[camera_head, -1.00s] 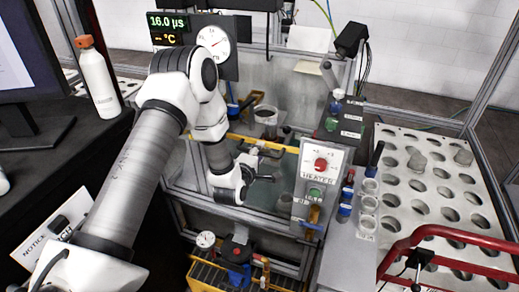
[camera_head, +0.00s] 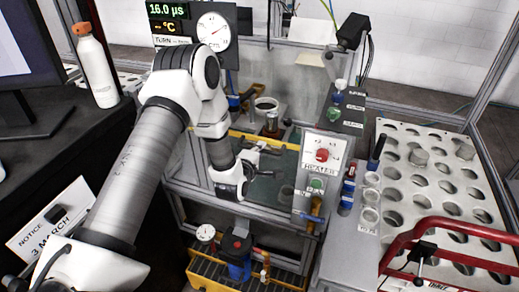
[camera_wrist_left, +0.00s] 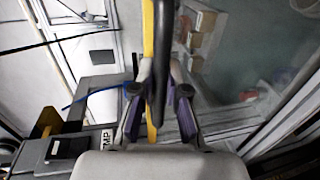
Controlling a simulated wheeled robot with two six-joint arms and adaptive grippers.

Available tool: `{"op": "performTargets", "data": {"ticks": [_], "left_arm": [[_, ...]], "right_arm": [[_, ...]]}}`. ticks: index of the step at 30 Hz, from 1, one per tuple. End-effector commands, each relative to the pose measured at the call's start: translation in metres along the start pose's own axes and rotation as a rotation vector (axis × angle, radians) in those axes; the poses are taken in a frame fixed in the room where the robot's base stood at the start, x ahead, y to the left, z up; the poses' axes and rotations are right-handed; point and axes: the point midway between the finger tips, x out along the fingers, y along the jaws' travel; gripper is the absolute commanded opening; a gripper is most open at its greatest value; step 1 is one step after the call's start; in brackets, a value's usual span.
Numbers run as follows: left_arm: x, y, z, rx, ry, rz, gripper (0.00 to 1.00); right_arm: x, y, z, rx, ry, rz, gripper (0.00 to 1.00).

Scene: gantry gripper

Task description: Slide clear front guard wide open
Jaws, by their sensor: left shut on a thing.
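The clear front guard (camera_head: 282,190) stands across the front of the machine bay, with a yellow strip along its top edge. The yellow strip (camera_wrist_left: 148,40) also shows in the left wrist view, running between the fingers, with a dark bar handle beside it. My left gripper (camera_head: 262,160) is at the guard's top edge, left of the heater box. In the left wrist view my left gripper (camera_wrist_left: 160,98) is shut on the dark handle (camera_wrist_left: 163,45). Its fingers partly hide the handle's lower part. My right gripper is not in view.
The heater box (camera_head: 323,155) with a red knob stands just right of the guard. A perforated white rack (camera_head: 400,200) and red tubular frame (camera_head: 450,228) lie farther right. A yellow crate (camera_head: 205,272) sits below. A white bottle (camera_head: 97,70) stands at left.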

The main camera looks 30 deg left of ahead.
Motion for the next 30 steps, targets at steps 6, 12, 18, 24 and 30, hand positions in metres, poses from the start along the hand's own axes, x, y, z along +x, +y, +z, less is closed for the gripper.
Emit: {"op": "performTargets", "data": {"ticks": [6, 12, 18, 24, 30], "left_arm": [[0.013, -0.067, 0.0, 0.0, 0.0, -0.006, 0.0], [0.027, -0.134, 0.0, 0.001, 0.0, -0.005, 0.0], [0.041, -0.202, -0.001, 0.002, 0.0, -0.005, 0.0], [0.052, -0.256, -0.001, 0.001, 0.0, -0.006, 0.0], [0.059, -0.285, -0.001, 0.0, 0.0, -0.004, 0.0]], "right_arm": [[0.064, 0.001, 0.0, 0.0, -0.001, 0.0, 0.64], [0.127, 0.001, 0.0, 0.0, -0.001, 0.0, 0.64], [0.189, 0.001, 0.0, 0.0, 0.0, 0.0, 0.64], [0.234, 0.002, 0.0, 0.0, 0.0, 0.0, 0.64], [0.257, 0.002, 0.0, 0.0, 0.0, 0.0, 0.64]]}}
